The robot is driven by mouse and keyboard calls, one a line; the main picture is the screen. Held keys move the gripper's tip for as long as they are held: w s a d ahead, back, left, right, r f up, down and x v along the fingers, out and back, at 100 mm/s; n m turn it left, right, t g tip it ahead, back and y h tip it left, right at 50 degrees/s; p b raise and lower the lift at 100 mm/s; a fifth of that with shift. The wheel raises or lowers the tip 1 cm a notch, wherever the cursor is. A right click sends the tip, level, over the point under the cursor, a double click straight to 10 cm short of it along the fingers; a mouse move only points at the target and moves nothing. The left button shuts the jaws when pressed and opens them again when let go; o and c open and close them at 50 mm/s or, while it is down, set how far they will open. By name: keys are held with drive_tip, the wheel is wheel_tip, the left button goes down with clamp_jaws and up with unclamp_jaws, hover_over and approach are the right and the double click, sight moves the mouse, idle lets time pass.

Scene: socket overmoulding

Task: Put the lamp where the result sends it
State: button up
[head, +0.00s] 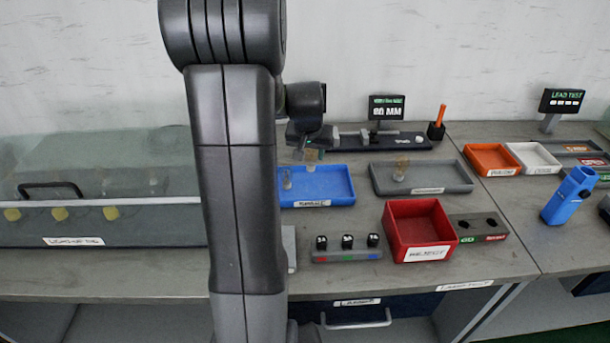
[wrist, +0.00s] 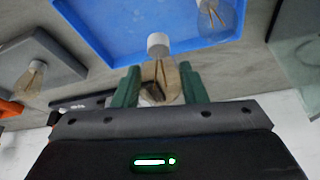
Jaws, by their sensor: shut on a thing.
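My gripper (wrist: 160,84) is shut on an amber glass lamp (wrist: 161,72) with a white cap, its cap pointing away from my palm. In the head view my gripper (head: 309,146) hangs over the back of the blue tray (head: 335,199), with the held lamp (head: 311,157) below it. A second, clear lamp (head: 287,179) stands at the blue tray's left end; it also shows in the wrist view (wrist: 216,16). Another amber lamp (head: 402,168) is in the grey tray (head: 440,188). A small display (head: 386,107) behind reads what looks like "80 MM".
A red bin labelled REJECT (head: 421,233) stands in front of the grey tray, beside a two-hole block (head: 478,227). A gauge strip (head: 347,254) lies left of it. On the right table are an orange tray (head: 490,158), a white tray (head: 534,158) and a blue tester (head: 569,198).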

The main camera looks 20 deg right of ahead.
sight(310, 166)
drive_tip(key=shift+f, duration=3)
drive_tip(key=shift+f, duration=0.2)
drive_tip(key=o, duration=0.6)
drive_tip(key=shift+o, duration=0.3)
drive_tip(key=shift+r, duration=0.15)
drive_tip(key=shift+s+r, duration=0.15)
drive_tip(key=shift+r, duration=0.4)
drive_tip(key=v, duration=1.1)
drive_tip(key=shift+a, duration=0.1)
